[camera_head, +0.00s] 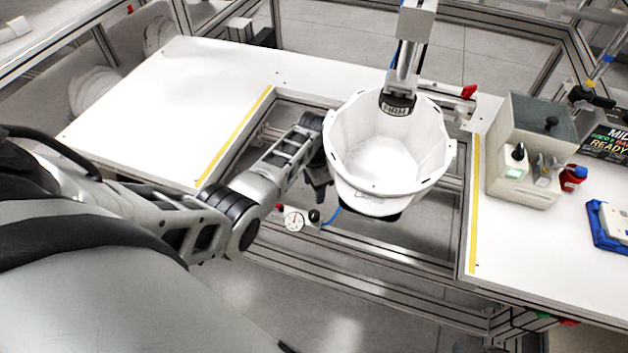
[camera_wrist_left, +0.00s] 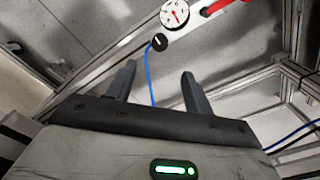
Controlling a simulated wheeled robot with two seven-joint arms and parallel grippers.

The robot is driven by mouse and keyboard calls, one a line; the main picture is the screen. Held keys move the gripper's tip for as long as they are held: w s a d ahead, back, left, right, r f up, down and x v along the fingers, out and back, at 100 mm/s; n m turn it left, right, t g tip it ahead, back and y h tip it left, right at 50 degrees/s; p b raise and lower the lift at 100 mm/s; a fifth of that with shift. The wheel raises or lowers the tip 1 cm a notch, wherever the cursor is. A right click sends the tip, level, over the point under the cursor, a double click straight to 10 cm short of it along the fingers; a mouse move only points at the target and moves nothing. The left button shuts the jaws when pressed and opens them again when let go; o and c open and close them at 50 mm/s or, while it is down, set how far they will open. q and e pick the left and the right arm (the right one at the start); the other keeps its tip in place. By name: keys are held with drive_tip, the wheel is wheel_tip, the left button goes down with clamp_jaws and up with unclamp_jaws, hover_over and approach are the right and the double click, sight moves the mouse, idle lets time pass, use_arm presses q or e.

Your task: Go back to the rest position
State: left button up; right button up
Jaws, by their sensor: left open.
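The shell does not show in that view. My right gripper is not in view.
A pressure gauge (camera_head: 294,221) with a blue hose sits below the gripper; the gauge also shows in the wrist view (camera_wrist_left: 174,13). A grey control box (camera_head: 525,150) and blue tray (camera_head: 608,226) stand on the right table. The left table top (camera_head: 170,105) is clear.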

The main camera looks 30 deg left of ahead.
use_arm(q)
drive_tip(key=shift+s, duration=0.1)
idle(0.3)
drive_tip(key=s+d+r+n+t, duration=0.1)
drive_tip(key=s+d+r, duration=0.2)
drive_tip(key=s+r, duration=0.35)
drive_tip(key=s+d+r+n+t, duration=0.1)
drive_tip(key=s+d+r+n, duration=0.15)
drive_tip(key=s, duration=0.75)
drive_tip(key=s+d+r+n+t, duration=0.1)
drive_tip(key=s+d+r+t, duration=0.1)
drive_tip(key=s+d+r, duration=0.45)
drive_tip(key=w+d+f+t+h, duration=0.1)
drive_tip(key=w+f+t, duration=0.1)
drive_tip(key=f, duration=0.3)
drive_tip(key=w+d+f+t+h, duration=0.1)
drive_tip(key=w+f+t, duration=0.1)
drive_tip(key=f+t, duration=0.2)
drive_tip(key=shift+f+m+h, duration=0.3)
drive_tip(key=shift+f+m, duration=0.05)
drive_tip(key=shift+f, duration=0.45)
